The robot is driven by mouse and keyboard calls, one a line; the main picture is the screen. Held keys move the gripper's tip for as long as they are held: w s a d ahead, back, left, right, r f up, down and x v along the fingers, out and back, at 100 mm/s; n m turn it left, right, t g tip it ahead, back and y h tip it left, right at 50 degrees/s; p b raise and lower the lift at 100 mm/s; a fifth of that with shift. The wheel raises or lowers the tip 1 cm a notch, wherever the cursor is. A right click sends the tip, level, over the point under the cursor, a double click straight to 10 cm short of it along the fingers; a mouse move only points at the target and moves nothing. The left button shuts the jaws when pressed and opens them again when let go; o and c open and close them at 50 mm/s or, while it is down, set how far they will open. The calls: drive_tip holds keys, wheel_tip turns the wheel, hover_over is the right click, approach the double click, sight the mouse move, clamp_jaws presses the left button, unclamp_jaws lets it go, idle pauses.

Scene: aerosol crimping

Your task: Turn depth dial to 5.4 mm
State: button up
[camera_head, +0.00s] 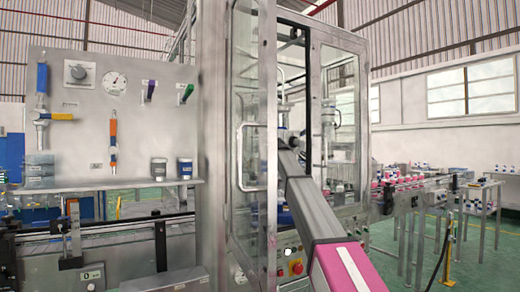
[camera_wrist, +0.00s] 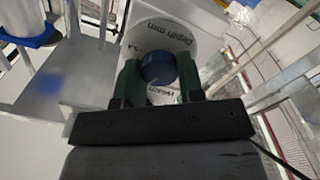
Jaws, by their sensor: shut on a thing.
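The depth dial is in the wrist view: a round white plate (camera_wrist: 166,36) marked "depth mm" with a dark blue knob (camera_wrist: 157,67) at its middle. My gripper (camera_wrist: 158,80) has its two green fingers on either side of the knob, shut on it. Much of the plate's scale is hidden by the fingers and the knob, and I cannot read the setting. In the head view my arm reaches through the open front of the glazed machine cabinet (camera_head: 209,145); the dial cannot be made out there.
The open glass door (camera_head: 252,130) stands just left of my arm. A steel panel (camera_head: 60,130) with a gauge (camera_head: 115,82) and hanging tools is at the left. A conveyor with pink-and-white items (camera_head: 405,181) runs off to the right.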

drive_tip(key=shift+w+d+m, duration=0.1)
drive_tip(key=shift+m, duration=3.45)
drive_tip(key=shift+d+m, duration=0.1)
drive_tip(key=shift+m, duration=3.45)
drive_tip(key=o, duration=0.9)
drive_tip(key=shift+m, duration=0.3)
drive_tip(key=shift+d, duration=0.1)
drive_tip(key=v, duration=1)
drive_tip(key=shift+s+d, duration=0.2)
drive_tip(key=shift+s, duration=0.15)
